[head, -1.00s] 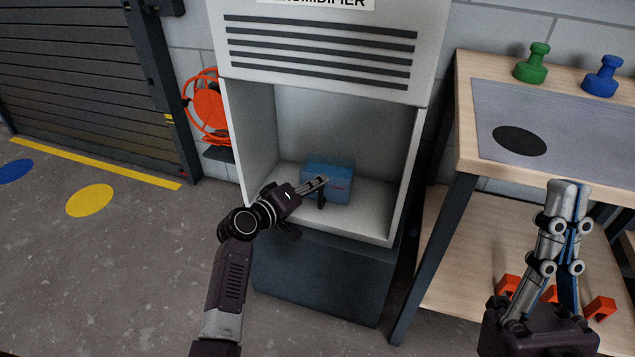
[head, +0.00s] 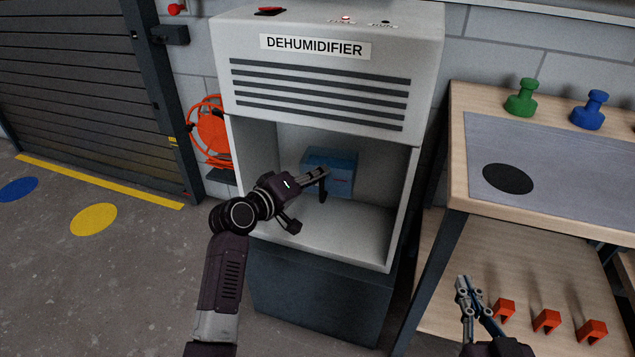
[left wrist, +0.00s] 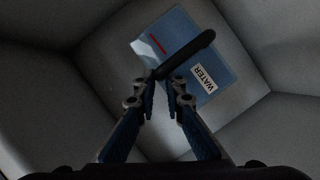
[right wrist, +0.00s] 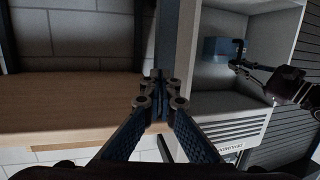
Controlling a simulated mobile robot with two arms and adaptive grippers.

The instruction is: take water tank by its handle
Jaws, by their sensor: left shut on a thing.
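The water tank (head: 340,180) is a blue box inside the bay of the dehumidifier (head: 318,95). It appears raised above the bay floor. Its black handle (head: 323,190) is on the near side. My left gripper (head: 321,175) is shut on this handle. In the left wrist view the handle (left wrist: 190,52) runs out from between the fingertips (left wrist: 162,84), and the tank (left wrist: 180,55) with its WATER label is beyond. The right wrist view shows the tank (right wrist: 219,50) too. My right gripper (head: 466,287) is shut and empty, in front of the workbench (right wrist: 160,98).
The bay floor (head: 345,225) and side walls surround the tank; the front is open. An orange reel (head: 208,135) hangs left.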

